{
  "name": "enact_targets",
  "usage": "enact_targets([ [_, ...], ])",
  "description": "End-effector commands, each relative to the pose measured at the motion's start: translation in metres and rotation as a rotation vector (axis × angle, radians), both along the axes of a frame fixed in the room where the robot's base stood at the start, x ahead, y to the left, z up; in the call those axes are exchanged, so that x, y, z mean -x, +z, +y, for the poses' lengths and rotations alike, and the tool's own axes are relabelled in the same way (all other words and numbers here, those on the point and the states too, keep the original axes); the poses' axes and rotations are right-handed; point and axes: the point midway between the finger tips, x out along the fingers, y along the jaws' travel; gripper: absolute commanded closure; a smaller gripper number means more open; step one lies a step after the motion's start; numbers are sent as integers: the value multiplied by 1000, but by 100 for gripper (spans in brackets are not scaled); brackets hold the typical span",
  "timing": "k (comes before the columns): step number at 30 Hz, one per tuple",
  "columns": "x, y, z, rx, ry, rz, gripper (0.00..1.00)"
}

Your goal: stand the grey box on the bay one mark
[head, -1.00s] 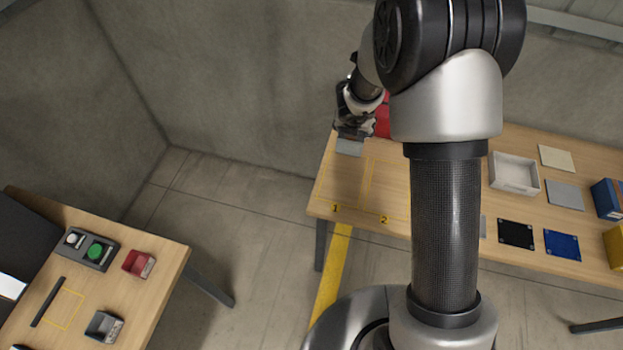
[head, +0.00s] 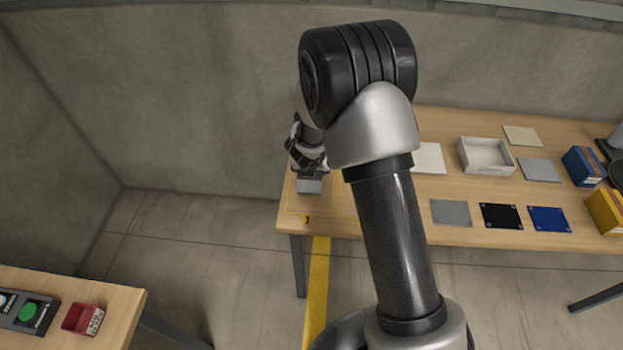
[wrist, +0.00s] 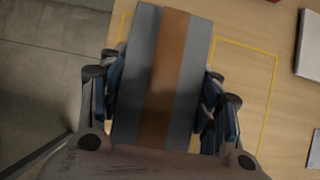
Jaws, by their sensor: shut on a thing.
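The grey box (wrist: 180,70) has a brown stripe along its middle and fills the centre of the wrist view. My gripper (wrist: 165,105) is shut on it, with a finger at each side. In the head view the box (head: 310,186) shows as a small grey face below my gripper (head: 308,172), at the left end of the far table. The bay one mark is a yellow outline (head: 290,203) with a "1" label (head: 307,219) by the front edge. The box covers part of this outline. I cannot tell whether the box touches the table.
Another yellow outline (wrist: 245,45) lies right of the box in the wrist view. A white tray (head: 487,156), flat plates and blue and yellow boxes stand further right on the table. My arm hides part of the far table.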

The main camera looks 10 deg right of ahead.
Motion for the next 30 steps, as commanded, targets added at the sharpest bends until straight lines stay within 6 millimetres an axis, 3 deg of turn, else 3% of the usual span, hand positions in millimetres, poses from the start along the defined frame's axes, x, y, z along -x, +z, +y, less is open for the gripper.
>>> enact_targets([
  [8, -1, -39, 0, 1, 1, -1, 85],
  [23, -1, -45, 0, 0, 1, -2, 85],
  [24, 0, -45, 0, 0, 0, 1, 39],
  [30, 0, -44, 0, 0, 0, 1, 26],
])
